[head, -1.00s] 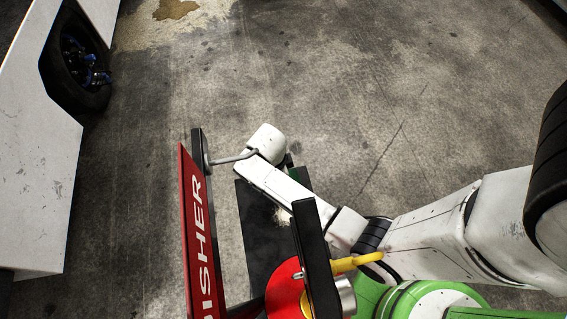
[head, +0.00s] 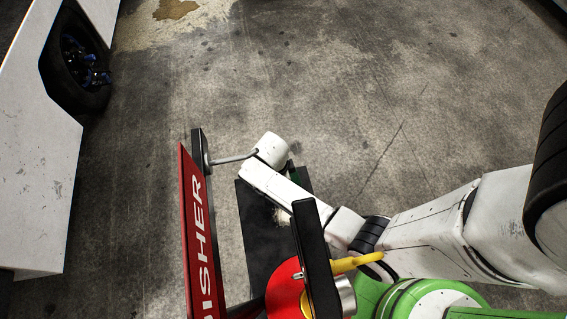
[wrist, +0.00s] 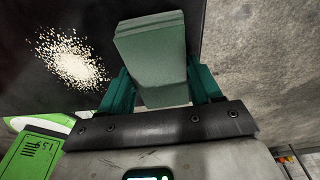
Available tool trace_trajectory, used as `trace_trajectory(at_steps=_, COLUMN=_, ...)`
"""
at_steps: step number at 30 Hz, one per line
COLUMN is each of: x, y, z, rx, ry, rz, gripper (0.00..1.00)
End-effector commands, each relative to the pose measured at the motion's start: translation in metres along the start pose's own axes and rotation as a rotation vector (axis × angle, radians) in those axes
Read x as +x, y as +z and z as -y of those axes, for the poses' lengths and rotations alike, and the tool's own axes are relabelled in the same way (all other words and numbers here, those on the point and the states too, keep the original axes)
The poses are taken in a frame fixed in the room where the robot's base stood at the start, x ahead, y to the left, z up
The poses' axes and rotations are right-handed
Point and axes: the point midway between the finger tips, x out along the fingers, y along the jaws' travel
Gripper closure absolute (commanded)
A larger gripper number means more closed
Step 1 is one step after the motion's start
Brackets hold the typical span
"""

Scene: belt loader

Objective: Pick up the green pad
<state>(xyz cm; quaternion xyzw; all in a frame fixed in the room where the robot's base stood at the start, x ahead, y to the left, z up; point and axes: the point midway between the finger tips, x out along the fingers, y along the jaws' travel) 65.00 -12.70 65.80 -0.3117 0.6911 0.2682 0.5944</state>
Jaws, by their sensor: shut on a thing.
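The green pad (wrist: 155,55) is a pale green block in the wrist view, upright in the picture between the two teal fingers of my gripper (wrist: 165,90). My gripper is shut on the pad, with a finger against each side. In the head view my white arm reaches over a dark flat surface, and my gripper and the pad are mostly hidden behind the arm, with only a little green showing beside it.
A dark surface (wrist: 30,100) with a pale speckled patch (wrist: 68,60) lies below. A red sign (head: 197,240) and a fire extinguisher (head: 285,285) stand close by my arm. A white vehicle with a wheel (head: 75,60) is at left. Concrete floor is open beyond.

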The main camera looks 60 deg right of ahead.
Motion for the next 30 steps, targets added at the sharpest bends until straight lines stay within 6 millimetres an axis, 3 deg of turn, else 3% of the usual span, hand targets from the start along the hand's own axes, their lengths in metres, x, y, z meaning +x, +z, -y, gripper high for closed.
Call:
trace_trajectory(at_steps=6, x=0.000, y=0.000, z=0.000, rx=0.000, ry=0.000, rz=0.000, gripper=0.67)
trace_trajectory(at_steps=17, x=-0.006, y=-0.001, z=0.000, rx=0.000, ry=-0.001, rz=0.000, gripper=0.67)
trace_trajectory(at_steps=23, x=-0.033, y=-0.004, z=0.001, rx=0.000, ry=-0.003, rz=0.002, gripper=0.67)
trace_trajectory(at_steps=30, x=-0.072, y=-0.028, z=-0.034, rx=0.000, ry=-0.001, rz=0.001, gripper=0.67)
